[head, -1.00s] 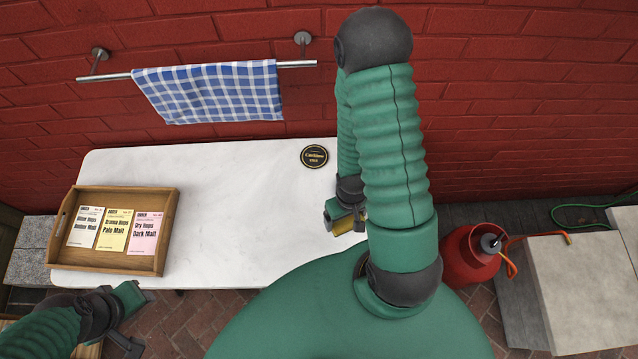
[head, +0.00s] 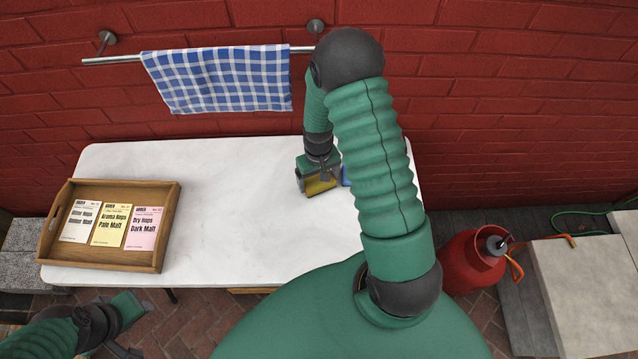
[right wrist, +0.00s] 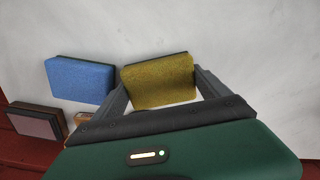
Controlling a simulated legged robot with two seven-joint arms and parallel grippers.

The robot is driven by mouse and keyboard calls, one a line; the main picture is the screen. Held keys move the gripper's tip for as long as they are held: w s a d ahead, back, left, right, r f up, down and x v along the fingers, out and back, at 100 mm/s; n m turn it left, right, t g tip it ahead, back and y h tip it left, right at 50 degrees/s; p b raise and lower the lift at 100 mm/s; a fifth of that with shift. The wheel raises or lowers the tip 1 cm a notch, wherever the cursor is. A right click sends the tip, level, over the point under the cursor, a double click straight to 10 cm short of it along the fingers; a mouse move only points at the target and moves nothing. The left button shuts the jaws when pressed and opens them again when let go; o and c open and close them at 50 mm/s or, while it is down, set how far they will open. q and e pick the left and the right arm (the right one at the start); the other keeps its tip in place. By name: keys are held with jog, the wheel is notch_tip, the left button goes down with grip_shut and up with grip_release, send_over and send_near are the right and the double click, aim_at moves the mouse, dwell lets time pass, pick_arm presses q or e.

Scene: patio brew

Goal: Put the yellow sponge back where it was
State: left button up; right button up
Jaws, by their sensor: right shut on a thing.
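The yellow sponge (right wrist: 158,82) is between the two fingers of my right gripper (right wrist: 165,95), which is shut on it. In the head view the yellow sponge (head: 321,187) shows below my right gripper (head: 318,182), over the right part of the white table (head: 230,200). Whether it touches the tabletop I cannot tell. A blue sponge (right wrist: 80,79) lies just left of it in the wrist view. A pinkish-brown block (right wrist: 36,122) lies further left. My left gripper (head: 128,322) is at the lower left, off the table; its jaws are unclear.
A wooden tray (head: 173,215) with three malt cards stands on the table's left end. A blue checked towel (head: 218,80) hangs on a wall rail. A red gas bottle (head: 468,265) stands right of the table. The table's middle is clear.

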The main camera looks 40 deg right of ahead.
jog(key=shift+f, duration=0.6)
jog(key=shift+d+r, duration=0.15)
jog(key=shift+d, duration=0.05)
jog(key=shift+s+d, duration=0.15)
jog(key=shift+d, duration=0.15)
jog(key=o, duration=0.7)
jog(key=shift+s+d, duration=0.15)
jog(key=shift+d, duration=0.25)
jog(key=shift+a+r, duration=0.1)
jog(key=shift+a, duration=0.15)
notch_tip(320, 180, up, 11)
jog(key=shift+f+p, duration=0.1)
jog(key=shift+p, duration=0.3)
pick_arm(q)
jog(key=shift+s+d, duration=0.15)
jog(key=shift+d, duration=0.55)
pick_arm(e)
jog(key=s+a+r+n+t, duration=0.1)
jog(key=s+a+r, duration=0.1)
jog(key=a, duration=0.5)
jog(key=s+a+r+n+t, duration=0.1)
jog(key=s+a+r+n, duration=0.1)
jog(key=a+r, duration=0.3)
jog(key=shift+s+a+t, duration=0.3)
jog(key=shift+s+a, duration=0.3)
jog(key=shift+a, duration=0.5)
